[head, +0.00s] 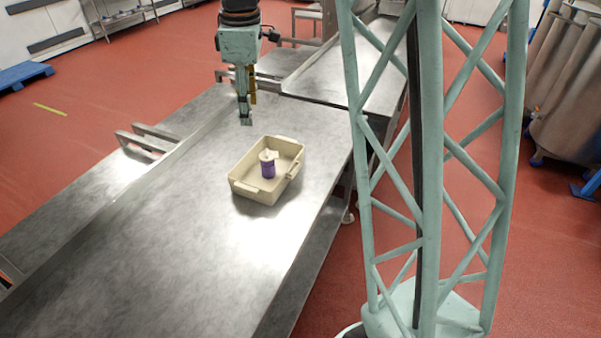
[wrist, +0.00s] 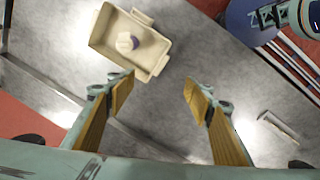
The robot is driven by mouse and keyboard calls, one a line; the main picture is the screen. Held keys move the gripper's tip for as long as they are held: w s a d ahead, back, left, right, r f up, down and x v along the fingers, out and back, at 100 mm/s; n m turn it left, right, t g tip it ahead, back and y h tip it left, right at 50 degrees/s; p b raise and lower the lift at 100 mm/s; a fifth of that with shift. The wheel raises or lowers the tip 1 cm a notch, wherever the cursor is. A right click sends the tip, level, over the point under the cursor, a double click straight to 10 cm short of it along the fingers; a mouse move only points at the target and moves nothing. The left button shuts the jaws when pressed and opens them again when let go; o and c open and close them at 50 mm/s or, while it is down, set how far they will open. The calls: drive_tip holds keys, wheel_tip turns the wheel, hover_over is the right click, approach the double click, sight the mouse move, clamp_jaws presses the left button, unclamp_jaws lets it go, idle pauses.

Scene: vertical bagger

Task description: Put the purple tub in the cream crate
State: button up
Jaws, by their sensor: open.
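The cream crate (head: 259,190) sits on the steel table in the head view, and it shows at the upper left of the wrist view (wrist: 153,68). The purple tub (head: 268,171), with a pale lid, stands inside the crate on its floor. In the wrist view the tub (wrist: 127,42) shows mostly its pale top. My gripper (head: 246,122) is above the table, behind and left of the crate in the head view. In the wrist view its two fingers (wrist: 160,85) are spread wide with nothing between them. It is apart from the tub and the crate.
The steel table (head: 150,240) is bare around the crate, with a raised edge along its left side. A steel chute (head: 345,70) adjoins its far end. Metal drums (head: 570,110) stand on the red floor at the right.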

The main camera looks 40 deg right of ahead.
drive_tip(key=s+a+r+m, duration=0.2)
drive_tip(key=s+a+r, duration=0.15)
drive_tip(key=s, duration=0.25)
drive_tip(key=s+a+r+m+t, duration=0.1)
drive_tip(key=s+a+r, duration=0.1)
drive_tip(key=s+r, duration=0.35)
drive_tip(key=s+a+r+m, duration=0.2)
drive_tip(key=s+r, duration=0.1)
drive_tip(key=s, duration=0.4)
drive_tip(key=s+a+m, duration=0.2)
drive_tip(key=s+m, duration=0.1)
drive_tip(key=s, duration=0.8)
drive_tip(key=s+a+m+t, duration=0.1)
drive_tip(key=s+a+m, duration=0.1)
drive_tip(key=s, duration=1)
drive_tip(key=shift+s+a+r+m, duration=0.25)
drive_tip(key=shift+a+r+m, duration=0.15)
drive_tip(key=shift+a, duration=0.15)
